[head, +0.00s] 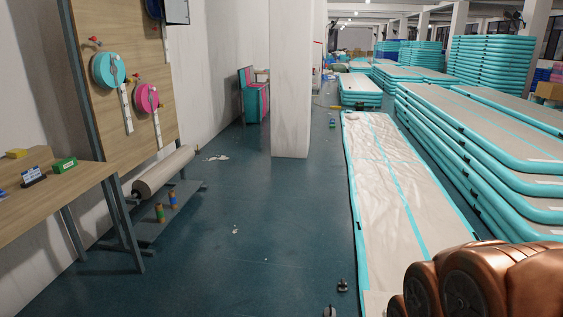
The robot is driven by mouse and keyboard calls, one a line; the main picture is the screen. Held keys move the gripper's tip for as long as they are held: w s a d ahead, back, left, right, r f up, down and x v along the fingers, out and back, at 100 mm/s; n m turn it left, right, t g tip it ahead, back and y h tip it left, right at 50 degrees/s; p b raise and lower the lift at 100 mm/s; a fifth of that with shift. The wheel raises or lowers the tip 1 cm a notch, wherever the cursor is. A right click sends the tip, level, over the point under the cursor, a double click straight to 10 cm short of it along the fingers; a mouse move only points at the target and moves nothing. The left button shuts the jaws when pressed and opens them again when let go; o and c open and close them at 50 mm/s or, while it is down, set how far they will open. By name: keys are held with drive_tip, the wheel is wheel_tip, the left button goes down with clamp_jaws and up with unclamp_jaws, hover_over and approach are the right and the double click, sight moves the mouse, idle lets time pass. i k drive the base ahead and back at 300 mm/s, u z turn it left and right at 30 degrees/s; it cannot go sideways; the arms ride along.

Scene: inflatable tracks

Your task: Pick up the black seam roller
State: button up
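I cannot make out the black seam roller for certain. On the wooden table at left is a small dark item with a blue and white label (33,177). My copper-coloured arm fills the lower right corner.
The wooden table (60,196) also holds a green box (65,165) and a yellow item (15,153). A low rack (168,214) carries a large roll (163,171). The flat track (385,170) and stacked tracks (490,150) bound the right. The floor between is mostly clear, with a pillar (291,80) ahead.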

sight(342, 286)
drive_tip(key=u, duration=0.55)
drive_tip(key=i, duration=3.8)
drive_tip(key=z, duration=1.35)
drive_tip(key=i, duration=0.65)
drive_tip(key=z, duration=0.25)
